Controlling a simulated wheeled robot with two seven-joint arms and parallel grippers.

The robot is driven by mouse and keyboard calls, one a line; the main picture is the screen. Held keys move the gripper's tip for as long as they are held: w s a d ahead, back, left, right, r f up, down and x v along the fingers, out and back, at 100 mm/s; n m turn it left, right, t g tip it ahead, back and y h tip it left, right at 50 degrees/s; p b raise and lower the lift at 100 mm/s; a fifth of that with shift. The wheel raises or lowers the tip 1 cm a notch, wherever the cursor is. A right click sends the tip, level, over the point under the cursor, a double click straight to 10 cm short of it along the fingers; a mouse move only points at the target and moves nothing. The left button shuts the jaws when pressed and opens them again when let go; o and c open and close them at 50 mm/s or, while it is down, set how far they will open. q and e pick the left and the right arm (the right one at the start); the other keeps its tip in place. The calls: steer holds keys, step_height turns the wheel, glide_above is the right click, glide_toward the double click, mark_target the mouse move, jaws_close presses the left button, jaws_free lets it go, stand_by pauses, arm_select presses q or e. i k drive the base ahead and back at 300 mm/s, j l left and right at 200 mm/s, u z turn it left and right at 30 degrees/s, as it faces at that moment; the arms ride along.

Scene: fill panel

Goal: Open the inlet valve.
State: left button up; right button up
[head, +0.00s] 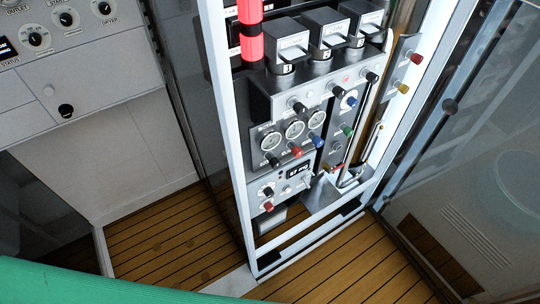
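A tall fill panel in a white frame (239,150) stands right of the middle. It carries several round gauges (295,130) with black, red and blue knobs below them. The red knob (297,151) and the blue knob (316,141) sit at the front edge. A green knob (347,130) is on the plate to the right. A red knob (415,58) and a yellow knob (403,88) are on the right side strip. I cannot tell which control is the inlet valve, as the labels are too small to read. Neither gripper is in view.
A glass door (480,160) is on the right. The slatted wooden floor (175,240) is clear in front of the panel.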

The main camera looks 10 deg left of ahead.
mark_target(274, 163)
steer(key=u, duration=0.9)
steer(key=l+u, duration=0.7)
steer(key=u, duration=0.2)
steer(key=l+u, duration=0.45)
steer(key=k+l+u, duration=0.1)
steer(key=l+u, duration=0.15)
steer(key=u, duration=0.2)
